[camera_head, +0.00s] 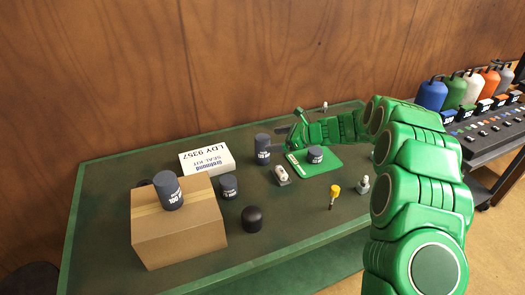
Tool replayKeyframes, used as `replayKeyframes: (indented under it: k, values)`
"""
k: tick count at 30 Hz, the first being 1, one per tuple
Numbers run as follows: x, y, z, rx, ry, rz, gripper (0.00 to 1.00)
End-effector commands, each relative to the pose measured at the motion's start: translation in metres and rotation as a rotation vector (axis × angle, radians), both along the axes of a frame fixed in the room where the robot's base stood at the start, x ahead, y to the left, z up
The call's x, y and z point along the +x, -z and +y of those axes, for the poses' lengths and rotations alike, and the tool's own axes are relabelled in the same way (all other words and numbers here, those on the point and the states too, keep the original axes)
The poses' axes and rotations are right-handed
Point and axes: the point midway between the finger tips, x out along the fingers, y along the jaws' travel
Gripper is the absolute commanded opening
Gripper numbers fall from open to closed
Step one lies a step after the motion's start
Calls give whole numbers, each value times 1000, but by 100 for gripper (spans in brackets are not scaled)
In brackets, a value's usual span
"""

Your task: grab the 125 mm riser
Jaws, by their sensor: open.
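Several dark grey cylindrical risers with white labels are in the head view. One marked 100 (168,190) stands on a cardboard box. A shorter one (228,187) stands on the table right of the box. A tall one (263,149) stands near the middle of the table. A short one (315,155) stands on a green mat. Apart from the 100, the sizes are too small to read, so I cannot tell which is the 125 mm riser. My gripper (292,131) is open and empty, right of the tall riser and above the mat's left side.
The cardboard box (180,238) fills the table's front left. A white seal kit box (207,159) lies behind it. A black domed cap (252,219), a yellow-topped item (334,191) and small fittings stand in front. A cart with coloured bottles (432,95) is at right.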

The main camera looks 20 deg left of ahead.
Motion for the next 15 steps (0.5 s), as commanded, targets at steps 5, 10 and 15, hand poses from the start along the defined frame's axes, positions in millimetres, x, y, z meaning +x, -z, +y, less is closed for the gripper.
replayKeyframes:
  k: [5,10,15]
  values:
    - [20,25,12,32,64,66,95]
    - [30,34,16,47,95,93,95]
    - [33,38,25,51,100,96,95]
